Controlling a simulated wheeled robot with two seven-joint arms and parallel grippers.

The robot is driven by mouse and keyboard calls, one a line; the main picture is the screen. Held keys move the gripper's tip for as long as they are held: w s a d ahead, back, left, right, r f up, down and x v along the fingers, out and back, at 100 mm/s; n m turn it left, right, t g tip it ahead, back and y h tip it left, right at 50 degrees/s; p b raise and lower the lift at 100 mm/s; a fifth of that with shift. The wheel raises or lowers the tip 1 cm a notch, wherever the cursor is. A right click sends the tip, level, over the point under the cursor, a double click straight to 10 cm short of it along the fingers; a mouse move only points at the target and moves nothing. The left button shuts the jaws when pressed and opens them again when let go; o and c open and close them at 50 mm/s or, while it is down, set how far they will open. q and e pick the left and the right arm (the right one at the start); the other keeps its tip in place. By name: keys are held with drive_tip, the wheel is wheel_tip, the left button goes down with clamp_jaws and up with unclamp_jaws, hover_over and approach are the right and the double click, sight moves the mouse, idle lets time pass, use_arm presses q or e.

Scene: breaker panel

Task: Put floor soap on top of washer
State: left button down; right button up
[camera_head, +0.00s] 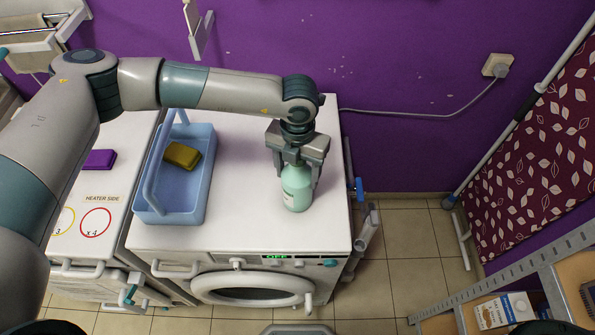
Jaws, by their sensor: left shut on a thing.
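A pale green bottle (297,191), which looks like the floor soap, stands upright at the right part of the washer's top. My left gripper (297,163) points down from above and is shut on the bottle's upper end, hiding its cap. The bottle's base looks to be on or just above the white surface; I cannot tell if it touches. The washer (240,236) is white, with a round door and a panel reading OFF at its front. My right gripper is not in view.
A blue basket (207,180) with a raised handle holds a yellow-brown block (182,155) on the washer's left side. A purple block (99,159) lies on the unit further left. A cable runs along the purple wall to a socket (497,66). A patterned ironing board leans at right.

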use_arm(q)
drive_tip(key=c, duration=0.5)
unclamp_jaws()
drive_tip(key=shift+c, duration=0.2)
drive_tip(key=shift+r, duration=0.1)
drive_tip(key=shift+r+p, duration=0.1)
drive_tip(key=shift+p, duration=0.25)
drive_tip(key=shift+r+b, duration=0.25)
drive_tip(key=shift+b, duration=0.15)
wheel_tip(320, 180, up, 10)
drive_tip(key=b, duration=0.4)
drive_tip(key=shift+r, duration=0.7)
